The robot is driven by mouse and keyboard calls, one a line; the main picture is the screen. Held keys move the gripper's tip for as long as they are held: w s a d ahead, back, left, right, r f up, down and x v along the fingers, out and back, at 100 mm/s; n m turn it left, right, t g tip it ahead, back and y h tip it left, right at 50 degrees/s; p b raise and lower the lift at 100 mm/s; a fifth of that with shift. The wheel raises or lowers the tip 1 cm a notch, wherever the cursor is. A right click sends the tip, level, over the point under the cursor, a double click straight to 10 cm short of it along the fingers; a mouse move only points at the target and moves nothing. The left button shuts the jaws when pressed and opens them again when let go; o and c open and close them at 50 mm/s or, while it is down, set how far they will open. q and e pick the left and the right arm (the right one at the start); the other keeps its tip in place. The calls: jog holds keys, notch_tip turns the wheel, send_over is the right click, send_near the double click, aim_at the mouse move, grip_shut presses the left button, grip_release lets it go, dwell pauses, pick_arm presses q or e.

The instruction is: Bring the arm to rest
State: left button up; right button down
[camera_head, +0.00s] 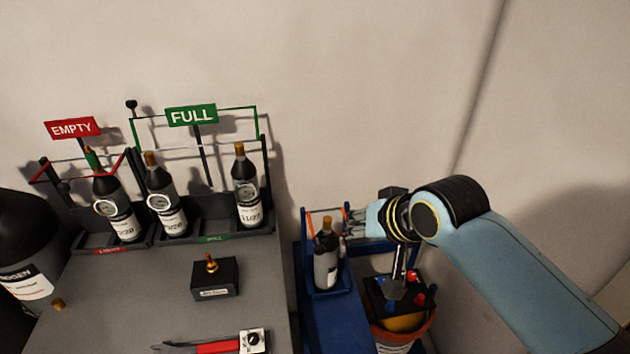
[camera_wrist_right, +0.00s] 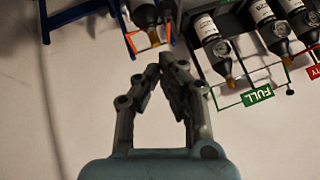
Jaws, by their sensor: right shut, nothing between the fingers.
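My right arm (camera_head: 510,255) comes in from the right in the head view, light blue with black joints. Its gripper (camera_head: 350,221) is beside the upper part of a dark bottle (camera_head: 326,262) that stands in a blue cart's holder. In the wrist view the right gripper (camera_wrist_right: 166,65) has its fingertips together with nothing between them. The bottle's neck (camera_wrist_right: 154,38) shows just beyond the fingertips there, apart from them. My left gripper shows in neither view.
A grey bench (camera_head: 130,290) holds a rack of gauge bottles under a red EMPTY sign (camera_head: 73,128) and a green FULL sign (camera_head: 191,115). A black block (camera_head: 214,277) with a brass fitting stands on it. The blue cart (camera_head: 335,325) is beside it. The wall above is bare.

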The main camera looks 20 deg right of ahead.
jog(key=s+d+r+n+g+h, duration=0.1)
jog(key=s+r+n+g, duration=0.15)
jog(key=s, duration=0.75)
jog(key=s+r+n+g+h, duration=0.1)
jog(key=s+r+n+g, duration=0.15)
jog(key=s, duration=0.75)
notch_tip(320, 180, down, 36)
jog(key=s+d+r+g+b, duration=0.1)
jog(key=s+d+b, duration=0.15)
jog(key=b, duration=0.85)
jog(key=s+f+b, duration=0.4)
jog(key=s+f, duration=0.5)
jog(key=f, duration=0.4)
jog(key=s+d+f+g+b, duration=0.1)
jog(key=s+f+b, duration=0.3)
jog(key=s+f, duration=0.5)
notch_tip(320, 180, down, 4)
jog(key=shift+s+d+r, duration=0.1)
jog(key=shift+s+d, duration=0.15)
jog(key=shift+s, duration=0.15)
jog(key=shift+g, duration=0.3)
